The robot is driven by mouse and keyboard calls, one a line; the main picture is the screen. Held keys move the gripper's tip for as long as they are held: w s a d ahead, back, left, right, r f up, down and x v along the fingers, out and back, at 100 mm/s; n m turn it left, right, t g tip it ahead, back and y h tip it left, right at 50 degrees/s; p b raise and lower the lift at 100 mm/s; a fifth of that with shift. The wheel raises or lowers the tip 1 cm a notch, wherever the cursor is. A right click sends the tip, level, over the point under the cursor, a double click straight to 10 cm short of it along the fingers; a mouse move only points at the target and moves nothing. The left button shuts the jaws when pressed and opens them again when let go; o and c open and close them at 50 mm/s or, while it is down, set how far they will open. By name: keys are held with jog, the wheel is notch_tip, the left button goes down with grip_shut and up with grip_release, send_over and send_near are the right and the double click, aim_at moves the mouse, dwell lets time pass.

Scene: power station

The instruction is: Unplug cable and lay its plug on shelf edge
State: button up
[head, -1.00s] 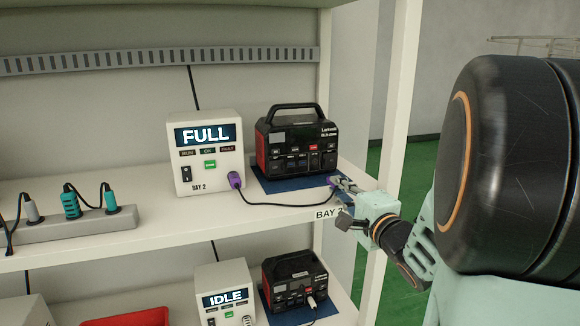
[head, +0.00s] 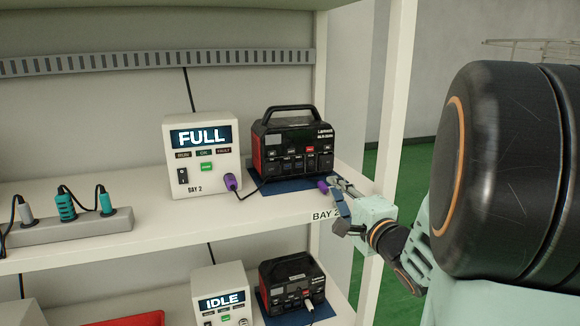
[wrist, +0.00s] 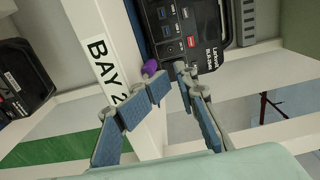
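The purple plug (head: 323,186) is at the front of the upper shelf (head: 290,205), in front of the black and red power station (head: 290,145) and apart from its sockets. I cannot tell whether it rests fully on the shelf. My gripper (head: 337,190) is at the shelf's front right, its fingers spread beside the plug. In the wrist view the plug (wrist: 150,67) shows just beyond one fingertip, and the gap between the fingers (wrist: 170,78) looks empty. The cable's other purple plug (head: 231,181) sits in the white charger (head: 202,152) reading FULL. Much of the cable is hard to follow.
A grey power strip (head: 70,226) with plugs lies at the left. A blue mat (head: 270,180) is under the power station. A shelf post (head: 388,130) stands right of my gripper. A lower shelf holds an IDLE charger (head: 221,285) and another power station (head: 290,280).

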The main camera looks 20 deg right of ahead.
jog(key=s, duration=0.7)
jog(key=shift+s+d+r, duration=0.15)
jog(key=shift+s, duration=0.2)
jog(key=shift+r, duration=0.1)
